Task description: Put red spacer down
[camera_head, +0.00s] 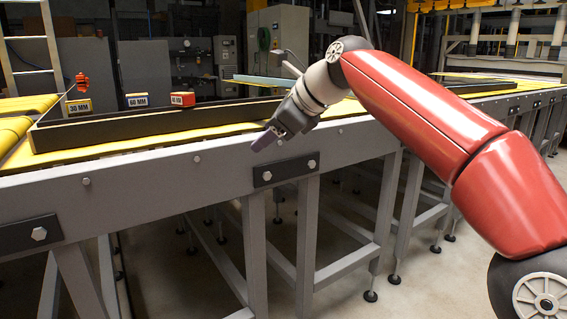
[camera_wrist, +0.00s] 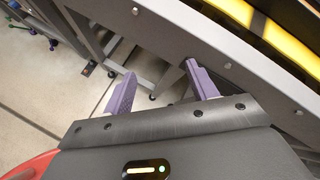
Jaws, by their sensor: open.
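A red spacer (camera_head: 182,99) with a pale label on its front stands at the right end of a row of labelled blocks, by the dark-walled tray on the conveyor. The label is too small to read surely. My gripper (camera_head: 264,141) is to the right of the spacer and lower in the head view, in front of the conveyor's grey side rail. In the wrist view my gripper (camera_wrist: 160,69) shows two purple fingers spread apart with nothing between them. The spacer does not show in the wrist view.
A block marked 30 MM (camera_head: 79,106) and one marked 60 MM (camera_head: 137,100) stand left of the red spacer. A small red object (camera_head: 81,82) shows above the 30 MM block. The grey side rail (camera_head: 150,172) is close to my gripper; open floor shows below.

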